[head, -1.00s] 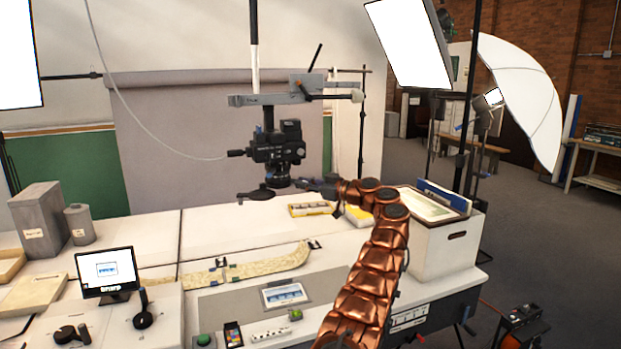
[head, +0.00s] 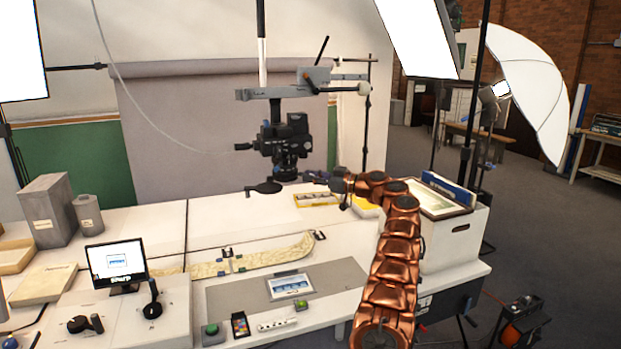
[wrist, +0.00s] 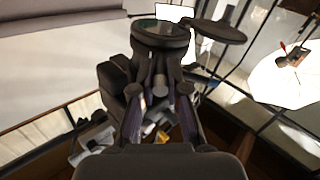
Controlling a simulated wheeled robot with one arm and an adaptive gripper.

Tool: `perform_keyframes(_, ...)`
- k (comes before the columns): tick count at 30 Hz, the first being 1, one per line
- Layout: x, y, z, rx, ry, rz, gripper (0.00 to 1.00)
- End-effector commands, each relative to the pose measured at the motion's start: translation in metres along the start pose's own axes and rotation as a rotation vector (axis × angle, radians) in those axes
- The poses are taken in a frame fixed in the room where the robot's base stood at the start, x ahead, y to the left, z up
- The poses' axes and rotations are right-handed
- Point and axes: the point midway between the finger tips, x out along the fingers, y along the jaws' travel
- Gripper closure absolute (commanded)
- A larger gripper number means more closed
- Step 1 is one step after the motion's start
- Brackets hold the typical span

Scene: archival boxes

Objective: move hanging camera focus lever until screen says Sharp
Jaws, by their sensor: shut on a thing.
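The black camera (head: 285,140) hangs lens-down from a grey arm over the table. My gripper (head: 316,178) is at the right side of its lens, low on the camera. In the wrist view my gripper (wrist: 160,88) has its two fingers close together just under the lens ring (wrist: 160,33), shut on the focus lever, which the fingers mostly hide. A dark round disc (head: 265,187) sticks out to the left below the lens; it also shows in the wrist view (wrist: 220,31). The screen (head: 117,262) at the left shows a picture with a small caption that appears to read "Sharp".
Below the camera lie a grey mat (head: 345,273) with a picture card (head: 289,286) and a long yellowish strip (head: 270,255). A white box (head: 450,243) with a framed picture stands right of my arm. Grey boxes (head: 48,210) stand at the left.

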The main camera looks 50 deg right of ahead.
Motion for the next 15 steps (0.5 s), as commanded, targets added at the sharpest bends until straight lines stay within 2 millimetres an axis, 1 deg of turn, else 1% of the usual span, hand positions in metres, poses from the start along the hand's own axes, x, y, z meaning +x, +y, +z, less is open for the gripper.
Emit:
perform_keyframes(2, 0.0019, 0.0000, 0.0000, 0.000, 0.000, 0.001, 1.00)
perform_keyframes(3, 0.0019, 0.0000, 0.0001, 0.000, 0.000, 0.001, 0.83)
perform_keyframes(9, -0.0004, 0.0005, 0.0005, -0.001, -0.002, 0.002, 0.62)
perform_keyframes(10, -0.0007, 0.0006, 0.0006, 0.000, -0.002, 0.002, 0.61)
perform_keyframes(15, -0.0015, 0.0008, 0.0008, 0.000, -0.002, 0.003, 0.61)
